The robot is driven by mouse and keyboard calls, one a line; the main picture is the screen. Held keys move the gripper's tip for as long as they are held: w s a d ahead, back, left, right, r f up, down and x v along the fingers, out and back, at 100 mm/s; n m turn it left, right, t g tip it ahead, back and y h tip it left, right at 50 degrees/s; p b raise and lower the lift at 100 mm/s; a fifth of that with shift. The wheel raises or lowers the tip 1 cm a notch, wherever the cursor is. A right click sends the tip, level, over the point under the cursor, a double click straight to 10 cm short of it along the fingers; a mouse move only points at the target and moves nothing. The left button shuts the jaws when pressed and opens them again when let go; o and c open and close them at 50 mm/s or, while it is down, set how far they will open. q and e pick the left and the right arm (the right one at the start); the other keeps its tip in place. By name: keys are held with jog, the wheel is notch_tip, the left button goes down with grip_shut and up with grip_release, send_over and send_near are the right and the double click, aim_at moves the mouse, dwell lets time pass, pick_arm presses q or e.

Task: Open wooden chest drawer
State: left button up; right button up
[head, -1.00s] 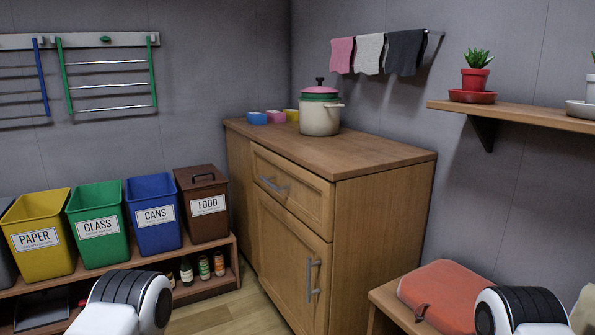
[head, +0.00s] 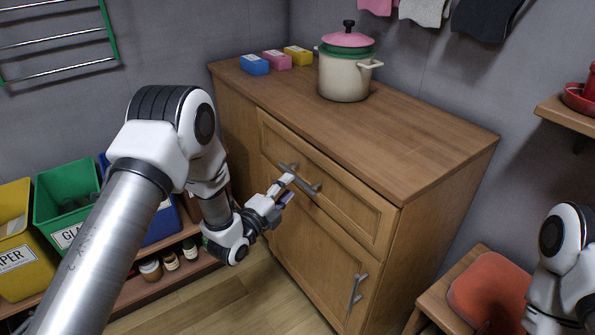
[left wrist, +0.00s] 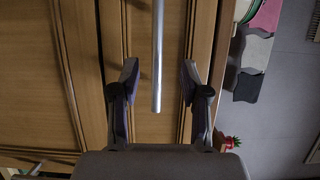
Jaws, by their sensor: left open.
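The wooden chest (head: 430,135) stands against the back corner. Its drawer (head: 345,195) is shut, at the top of the front face. The drawer's grey bar handle (head: 312,186) is partly hidden in the head view by my left gripper (head: 286,188), which is at the handle. In the left wrist view, my left gripper (left wrist: 160,82) is open, its two fingers on either side of the bar handle (left wrist: 157,50), with gaps between bar and fingers. A lower door with an upright handle (head: 356,290) is closed. My right arm shows at the right edge, its gripper out of view.
A cream pot with a pink lid (head: 344,75) and several small coloured boxes (head: 255,65) stand on the chest top. Bins (head: 68,205) stand at left on a low shelf. A low stool with a red cushion (head: 488,290) is at right.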

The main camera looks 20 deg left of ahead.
aim_at(295, 180)
pick_arm(q)
jog(key=x, duration=0.5)
jog(key=shift+w+f+b, duration=0.15)
jog(key=shift+w+b, duration=0.15)
jog(key=shift+w, duration=0.05)
jog(key=shift+c, duration=0.4)
grip_shut()
